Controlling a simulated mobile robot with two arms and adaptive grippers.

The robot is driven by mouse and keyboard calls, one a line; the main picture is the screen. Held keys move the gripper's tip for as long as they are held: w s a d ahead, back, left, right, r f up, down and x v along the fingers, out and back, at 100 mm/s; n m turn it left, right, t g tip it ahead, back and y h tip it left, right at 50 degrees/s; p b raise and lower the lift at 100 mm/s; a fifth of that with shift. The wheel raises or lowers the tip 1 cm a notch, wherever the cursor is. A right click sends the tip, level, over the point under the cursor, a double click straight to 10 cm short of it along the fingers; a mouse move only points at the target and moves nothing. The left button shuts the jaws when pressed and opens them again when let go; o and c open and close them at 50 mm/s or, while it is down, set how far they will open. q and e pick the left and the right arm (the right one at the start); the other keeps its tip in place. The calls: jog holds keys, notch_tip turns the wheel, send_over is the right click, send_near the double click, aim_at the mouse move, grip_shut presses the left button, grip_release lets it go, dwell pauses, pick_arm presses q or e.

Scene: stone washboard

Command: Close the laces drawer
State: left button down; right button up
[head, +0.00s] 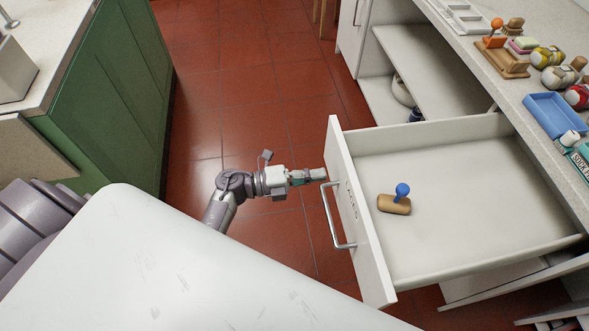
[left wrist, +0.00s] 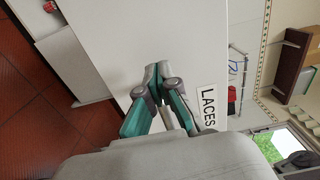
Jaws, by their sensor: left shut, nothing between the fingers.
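The laces drawer (head: 450,255) is pulled well out from the counter on the right in the head view. Its white front (head: 372,262) faces left and bears a metal bar handle (head: 333,218). My left gripper (head: 322,174) is shut and empty, its tips at the outer face of the front, near the handle's far end. I cannot tell whether they touch it. In the left wrist view the closed fingers (left wrist: 157,72) lie before the white front (left wrist: 105,35), beside the "LACES" label (left wrist: 208,106). My right gripper is out of view.
A wooden block brush with a blue knob (head: 396,203) lies inside the drawer. The counter (head: 490,85) holds a blue tray (head: 555,114), brushes and other items. A white surface (head: 150,270) fills the lower left. Red tiled floor (head: 250,80) lies open between the green cabinet (head: 110,85) and the drawer.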

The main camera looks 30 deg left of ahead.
pick_arm(q)
jog(key=shift+x, duration=1.35)
